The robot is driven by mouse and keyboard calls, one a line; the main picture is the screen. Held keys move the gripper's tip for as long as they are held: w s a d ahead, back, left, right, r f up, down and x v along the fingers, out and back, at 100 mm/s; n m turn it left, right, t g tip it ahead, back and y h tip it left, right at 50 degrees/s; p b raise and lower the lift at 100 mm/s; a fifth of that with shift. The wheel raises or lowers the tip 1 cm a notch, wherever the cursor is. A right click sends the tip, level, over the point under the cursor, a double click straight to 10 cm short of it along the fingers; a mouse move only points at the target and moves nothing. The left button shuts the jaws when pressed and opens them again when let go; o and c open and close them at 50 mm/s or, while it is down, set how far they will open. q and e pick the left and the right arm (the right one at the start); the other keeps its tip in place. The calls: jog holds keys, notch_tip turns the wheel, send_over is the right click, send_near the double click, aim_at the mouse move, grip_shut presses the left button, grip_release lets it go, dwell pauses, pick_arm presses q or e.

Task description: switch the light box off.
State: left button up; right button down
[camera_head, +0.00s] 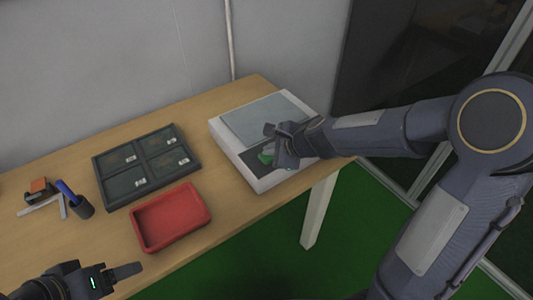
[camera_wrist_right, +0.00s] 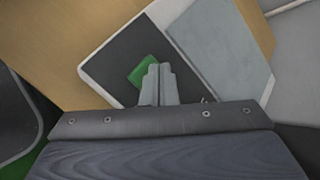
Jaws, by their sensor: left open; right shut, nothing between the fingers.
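The light box (camera_head: 226,142) is a white box with a pale grey panel (camera_head: 262,118) on top, standing at the right end of the table. A green switch (camera_head: 265,158) sits on the dark strip along its front; it also shows in the right wrist view (camera_wrist_right: 140,72). My right gripper (camera_head: 272,143) is shut and empty, over the dark strip with its fingertips right at the green switch (camera_wrist_right: 158,72). I cannot tell whether they touch it. The fingers hide part of the switch. My left gripper (camera_head: 128,271) is open and empty, low at the front left, away from the box.
The wooden table (camera_head: 225,222) also holds a red tray (camera_head: 171,217), a dark compartment tray (camera_head: 147,166) with several small items, a dark cup (camera_head: 82,207) with a blue pen, and small tools at the left. A grey wall stands behind.

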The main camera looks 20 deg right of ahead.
aim_at(271, 157)
jog(key=shift+f, duration=0.3)
jog(key=shift+r+p, duration=0.3)
jog(key=shift+r, duration=0.05)
notch_tip(271, 157, up, 6)
jog(key=p, duration=0.6)
jog(key=shift+r, duration=0.15)
dwell(0.5)
